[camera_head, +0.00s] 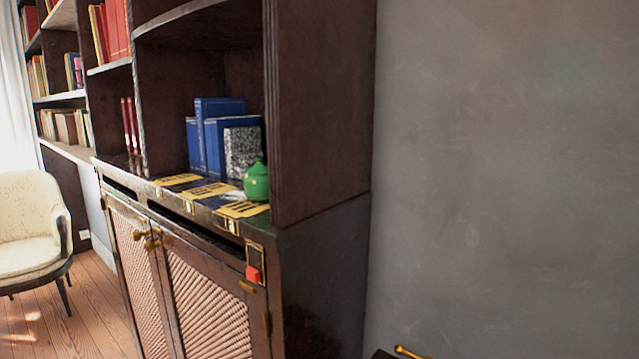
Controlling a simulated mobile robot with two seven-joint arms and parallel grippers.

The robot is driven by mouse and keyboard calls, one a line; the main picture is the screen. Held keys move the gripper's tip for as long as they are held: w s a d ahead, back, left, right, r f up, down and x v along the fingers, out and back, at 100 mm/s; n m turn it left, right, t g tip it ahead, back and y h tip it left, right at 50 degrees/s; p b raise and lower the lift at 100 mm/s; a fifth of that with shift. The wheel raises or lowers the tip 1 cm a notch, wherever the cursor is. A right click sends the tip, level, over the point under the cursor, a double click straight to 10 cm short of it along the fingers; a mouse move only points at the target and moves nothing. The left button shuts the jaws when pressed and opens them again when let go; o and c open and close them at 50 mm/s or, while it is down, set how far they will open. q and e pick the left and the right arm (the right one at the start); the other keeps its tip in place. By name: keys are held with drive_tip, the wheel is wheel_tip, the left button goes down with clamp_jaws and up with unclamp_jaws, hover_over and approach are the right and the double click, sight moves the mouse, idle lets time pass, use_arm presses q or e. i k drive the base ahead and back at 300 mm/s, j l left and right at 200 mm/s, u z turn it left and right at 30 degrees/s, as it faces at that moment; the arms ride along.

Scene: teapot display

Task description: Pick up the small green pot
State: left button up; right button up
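The small green pot (257,181) stands upright on the cabinet's ledge, near its right end. It is rounded, with a narrow top. It stands in front of a speckled grey book and beside the right side panel of the shelf. Neither of my grippers shows in the head view, and nothing is touching the pot from my side.
Blue books (213,133) and a speckled book (241,150) stand behind the pot. Yellow cards (243,209) lie along the ledge. The dark cabinet (325,270) has lattice doors. A cream chair (28,225) stands at left on wooden floor (85,325). A grey wall (500,180) fills the right.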

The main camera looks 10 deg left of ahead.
sight(256, 178)
drive_tip(key=z, duration=1.5)
drive_tip(key=k+j+z, duration=0.2)
drive_tip(key=k+j, duration=0.85)
drive_tip(key=k, duration=0.1)
